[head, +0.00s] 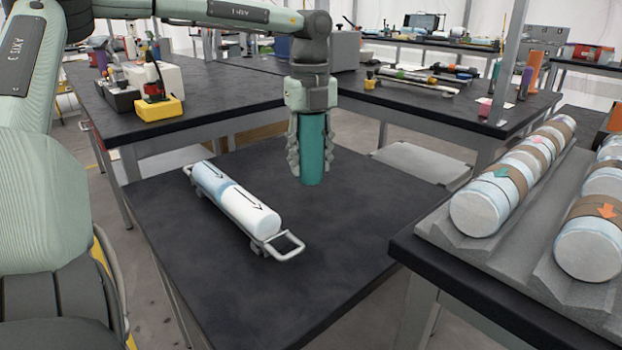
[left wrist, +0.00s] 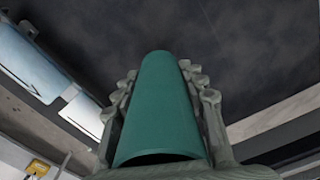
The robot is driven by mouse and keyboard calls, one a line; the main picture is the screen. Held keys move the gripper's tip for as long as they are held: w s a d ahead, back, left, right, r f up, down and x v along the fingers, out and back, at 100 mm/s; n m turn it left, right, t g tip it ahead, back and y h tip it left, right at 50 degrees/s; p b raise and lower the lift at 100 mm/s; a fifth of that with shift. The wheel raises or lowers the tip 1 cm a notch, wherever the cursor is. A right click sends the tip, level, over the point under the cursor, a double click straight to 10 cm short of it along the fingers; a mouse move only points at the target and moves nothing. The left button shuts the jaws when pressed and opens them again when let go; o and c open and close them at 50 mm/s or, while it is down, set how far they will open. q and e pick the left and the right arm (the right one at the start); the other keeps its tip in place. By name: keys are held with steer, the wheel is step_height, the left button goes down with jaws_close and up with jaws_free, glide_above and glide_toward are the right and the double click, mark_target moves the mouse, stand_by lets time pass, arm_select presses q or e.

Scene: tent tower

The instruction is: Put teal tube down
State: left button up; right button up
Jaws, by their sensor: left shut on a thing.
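The teal tube (head: 312,150) is upright between the fingers of my left gripper (head: 311,160), which is shut on it. In the head view the tube's lower end is over the dark tabletop (head: 300,290); I cannot tell whether it touches the surface. In the left wrist view the tube (left wrist: 160,110) fills the middle, with fingers of my left gripper (left wrist: 165,100) on both sides. My right gripper is not in view.
A carrier with handles (head: 287,247) holds a blue and white tube (head: 245,205) on the same table, left of my gripper. Grey foam cradles (head: 455,235) with large cores stand on a bench at right. The table's front and right parts are clear.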

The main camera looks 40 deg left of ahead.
mark_target(311, 119)
arm_select(q)
steer(key=shift+s+d+f, duration=0.15)
steer(key=shift+d+f, duration=0.05)
steer(key=shift+f, duration=0.2)
step_height(311, 119, down, 4)
steer(key=shift+r, duration=0.25)
steer(key=o, duration=1.3)
steer(key=shift+c, duration=0.2)
steer(key=shift+r, duration=0.1)
step_height(311, 119, up, 12)
steer(key=shift+f, duration=0.1)
